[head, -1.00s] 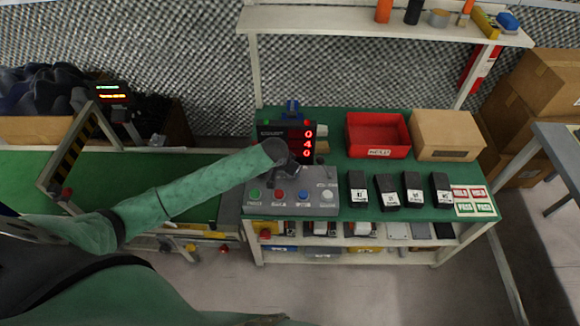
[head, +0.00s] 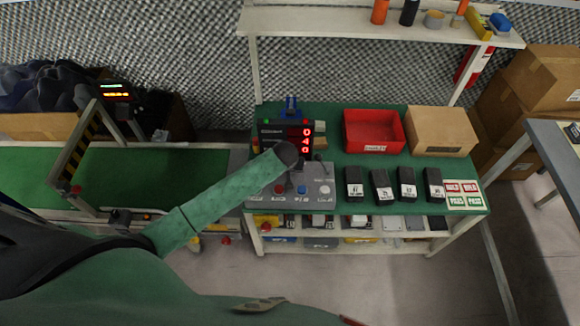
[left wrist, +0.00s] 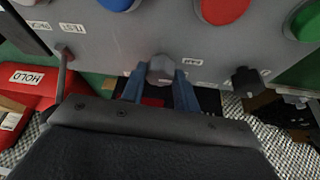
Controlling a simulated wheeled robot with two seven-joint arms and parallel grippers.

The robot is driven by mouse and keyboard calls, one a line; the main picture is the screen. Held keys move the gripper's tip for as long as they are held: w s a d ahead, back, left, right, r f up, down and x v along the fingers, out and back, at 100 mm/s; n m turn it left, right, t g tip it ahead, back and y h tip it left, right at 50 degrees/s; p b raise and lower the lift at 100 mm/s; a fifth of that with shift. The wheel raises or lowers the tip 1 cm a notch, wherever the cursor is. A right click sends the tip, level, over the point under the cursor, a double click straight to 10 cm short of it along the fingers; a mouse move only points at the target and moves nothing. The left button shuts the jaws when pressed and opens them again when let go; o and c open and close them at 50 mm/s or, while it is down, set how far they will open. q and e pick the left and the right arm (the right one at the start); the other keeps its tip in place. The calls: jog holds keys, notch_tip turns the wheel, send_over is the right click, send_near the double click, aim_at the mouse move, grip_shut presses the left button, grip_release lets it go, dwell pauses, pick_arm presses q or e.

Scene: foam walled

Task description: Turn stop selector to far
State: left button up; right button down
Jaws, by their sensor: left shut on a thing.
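The grey control panel (head: 312,203) stands on the green bench, with a row of coloured buttons along its front. A black knob (left wrist: 246,81) sits to the right and a thin lever (left wrist: 64,72) to the left. The grey knob's label and exact angle cannot be read. My right gripper is not in view.
A display (head: 306,133) stands behind the panel. A red bin (head: 374,146) and a cardboard box (head: 441,143) are to the right. Several black devices (head: 381,187) lie right of the panel. A shelf (head: 375,27) hangs above. The conveyor (head: 150,165) is left.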

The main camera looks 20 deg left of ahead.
pick_arm(q)
jog(key=shift+w+r, duration=0.1)
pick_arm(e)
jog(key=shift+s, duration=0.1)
pick_arm(q)
jog(key=o, duration=1)
jog(key=shift+c, duration=0.2)
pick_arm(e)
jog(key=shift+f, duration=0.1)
pick_arm(q)
jog(key=shift+s+r, duration=0.2)
jog(key=shift+r, duration=0.05)
jog(key=b+v, duration=0.2)
jog(key=v, duration=0.5)
jog(key=shift+b, duration=0.35)
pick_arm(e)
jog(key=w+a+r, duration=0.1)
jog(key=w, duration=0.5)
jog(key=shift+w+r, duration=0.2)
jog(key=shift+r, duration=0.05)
pick_arm(q)
jog(key=shift+d+r, duration=0.1)
